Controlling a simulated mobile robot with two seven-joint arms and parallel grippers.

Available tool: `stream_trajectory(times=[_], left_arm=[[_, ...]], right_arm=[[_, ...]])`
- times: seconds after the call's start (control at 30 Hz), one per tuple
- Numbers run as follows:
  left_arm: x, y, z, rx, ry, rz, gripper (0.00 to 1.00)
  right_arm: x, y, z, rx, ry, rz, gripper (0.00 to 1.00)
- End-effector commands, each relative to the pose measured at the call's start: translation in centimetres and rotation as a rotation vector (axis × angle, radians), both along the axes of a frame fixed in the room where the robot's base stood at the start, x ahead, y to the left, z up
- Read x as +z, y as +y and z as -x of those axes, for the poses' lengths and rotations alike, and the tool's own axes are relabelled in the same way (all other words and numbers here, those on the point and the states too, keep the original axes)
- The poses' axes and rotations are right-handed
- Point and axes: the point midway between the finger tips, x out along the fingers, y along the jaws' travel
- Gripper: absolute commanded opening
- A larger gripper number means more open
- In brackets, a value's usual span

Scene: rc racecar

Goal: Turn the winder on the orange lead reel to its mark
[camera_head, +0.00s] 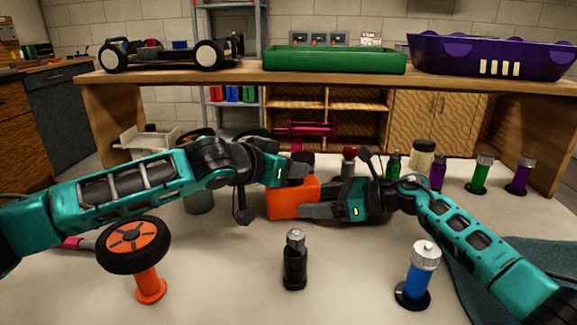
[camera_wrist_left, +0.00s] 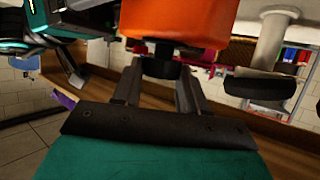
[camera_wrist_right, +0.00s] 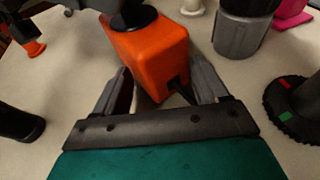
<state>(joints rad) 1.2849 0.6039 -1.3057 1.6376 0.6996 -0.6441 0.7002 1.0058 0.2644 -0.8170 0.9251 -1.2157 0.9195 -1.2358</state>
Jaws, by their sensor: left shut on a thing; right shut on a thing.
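The orange lead reel (camera_head: 292,199) is a box-shaped body near the middle of the table. Its body also shows in the right wrist view (camera_wrist_right: 146,52) and the left wrist view (camera_wrist_left: 175,18). My right gripper (camera_head: 308,207) is shut on the orange body, one finger on each side. The black round winder (camera_wrist_left: 160,66) is on the body's top face. My left gripper (camera_wrist_left: 158,78) is shut around the winder from above. A dark slot with a short black piece shows on the body in the right wrist view. I cannot make out the winder's mark.
In front stand a black bottle (camera_head: 295,262), a blue post (camera_head: 419,272) and a black wheel (camera_head: 134,245) on an orange stand. Green (camera_head: 480,174) and purple (camera_head: 518,174) posts stand at right. A bench behind holds a car chassis, a green tray (camera_head: 333,60) and a purple bin (camera_head: 490,55).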

Motion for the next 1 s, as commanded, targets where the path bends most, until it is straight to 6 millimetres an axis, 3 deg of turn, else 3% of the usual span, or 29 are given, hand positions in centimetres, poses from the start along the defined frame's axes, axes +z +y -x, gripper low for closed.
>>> stream_trajectory(times=[1.0], left_arm=[[-0.39,0.33,-0.25,-0.351,0.008,0.004,0.12]], right_arm=[[0.13,0.1,0.02,0.002,-0.005,-0.001,0.46]])
